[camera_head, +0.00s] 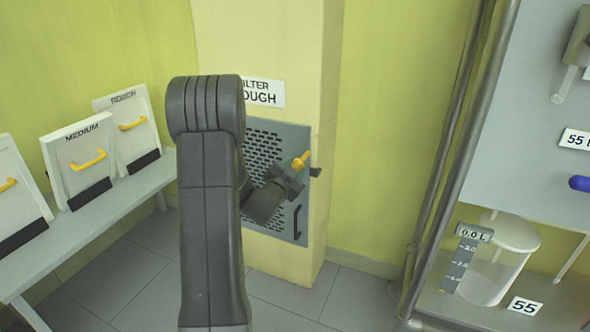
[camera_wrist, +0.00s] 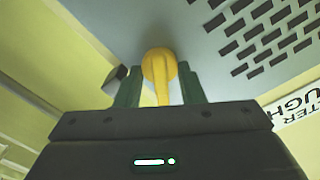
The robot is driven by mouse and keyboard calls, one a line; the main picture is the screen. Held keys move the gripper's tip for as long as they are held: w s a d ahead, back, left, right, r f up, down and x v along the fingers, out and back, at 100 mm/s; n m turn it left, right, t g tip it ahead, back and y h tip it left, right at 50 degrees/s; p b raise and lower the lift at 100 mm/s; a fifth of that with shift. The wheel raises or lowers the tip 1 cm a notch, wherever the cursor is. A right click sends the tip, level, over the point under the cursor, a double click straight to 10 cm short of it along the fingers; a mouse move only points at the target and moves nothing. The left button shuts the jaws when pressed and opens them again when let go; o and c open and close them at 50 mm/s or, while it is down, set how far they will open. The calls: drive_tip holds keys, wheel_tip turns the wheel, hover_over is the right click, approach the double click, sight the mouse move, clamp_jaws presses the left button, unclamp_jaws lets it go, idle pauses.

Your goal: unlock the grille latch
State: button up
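The grille (camera_head: 265,145) is a grey perforated panel on the cream column, partly hidden behind my arm; it also shows in the wrist view (camera_wrist: 225,45). Its yellow latch handle (camera_head: 300,161) is at the panel's right edge, beside a small dark catch (camera_head: 316,172). A dark block (camera_wrist: 116,78), likely the catch, shows left of the fingers.
A bench (camera_head: 105,212) at the left carries filter panels with yellow handles, two labelled MEDIUM (camera_head: 82,160) and ROUGH (camera_head: 128,128). A metal pipe (camera_head: 455,165) and a reactor stand with a glass vessel (camera_head: 497,265) are at the right. Floor shows below the column.

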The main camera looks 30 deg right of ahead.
drive_tip(key=shift+c, duration=1.1)
drive_tip(key=shift+n, duration=0.4)
drive_tip(key=n+p, duration=0.1)
drive_tip(key=n, duration=0.1)
drive_tip(key=shift+r+n, duration=0.1)
drive_tip(key=shift+n, duration=0.2)
drive_tip(key=shift+w+a+n+p, duration=0.1)
drive_tip(key=shift+n+p, duration=0.3)
drive_tip(key=shift+n, duration=1.2)
drive_tip(key=o, duration=0.7)
